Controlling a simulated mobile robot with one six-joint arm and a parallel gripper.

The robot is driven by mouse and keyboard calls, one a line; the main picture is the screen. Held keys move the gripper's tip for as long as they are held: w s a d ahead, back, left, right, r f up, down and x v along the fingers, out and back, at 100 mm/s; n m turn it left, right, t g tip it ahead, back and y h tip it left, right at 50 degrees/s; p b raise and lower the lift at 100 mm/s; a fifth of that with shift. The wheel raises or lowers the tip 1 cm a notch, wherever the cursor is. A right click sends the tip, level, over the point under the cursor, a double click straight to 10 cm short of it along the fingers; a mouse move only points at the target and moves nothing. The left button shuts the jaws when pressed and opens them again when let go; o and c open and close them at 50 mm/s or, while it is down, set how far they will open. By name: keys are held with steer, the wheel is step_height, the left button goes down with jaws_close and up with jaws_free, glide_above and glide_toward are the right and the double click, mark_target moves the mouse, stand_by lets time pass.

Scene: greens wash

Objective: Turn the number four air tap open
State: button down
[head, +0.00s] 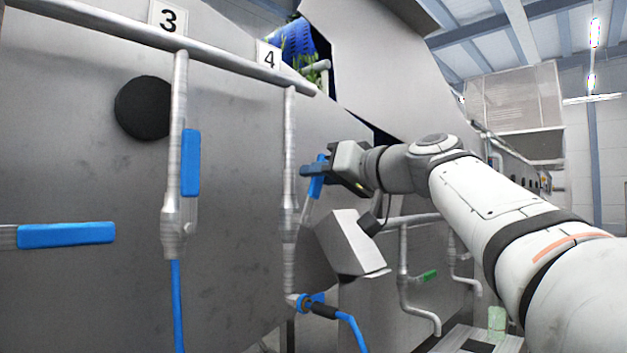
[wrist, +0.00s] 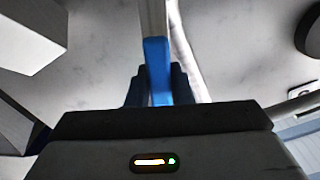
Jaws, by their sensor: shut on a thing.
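The number four plate (head: 268,57) sits on the overhead pipe, above a grey vertical pipe (head: 289,140). The air tap's blue lever handle (head: 316,187) stands just right of that pipe, roughly upright with its top leaning slightly right. My gripper (head: 318,172) is shut on the handle, with the fingers partly covering it. In the wrist view the blue handle (wrist: 157,70) runs between the two dark fingertips (wrist: 157,88).
The number three tap's blue handle (head: 191,163) stands parallel to its pipe on the left. Another blue handle (head: 66,234) lies level at far left. A grey angled box (head: 348,243) hangs close below my wrist.

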steer(key=shift+r, duration=0.2)
steer(key=c, duration=1.3)
jaws_free()
steer(key=shift+f, duration=0.1)
steer(key=b+v, duration=0.1)
steer(key=v, duration=0.6)
steer(key=shift+s+d, duration=0.25)
steer(key=shift+s, duration=0.05)
steer(key=shift+c, duration=0.3)
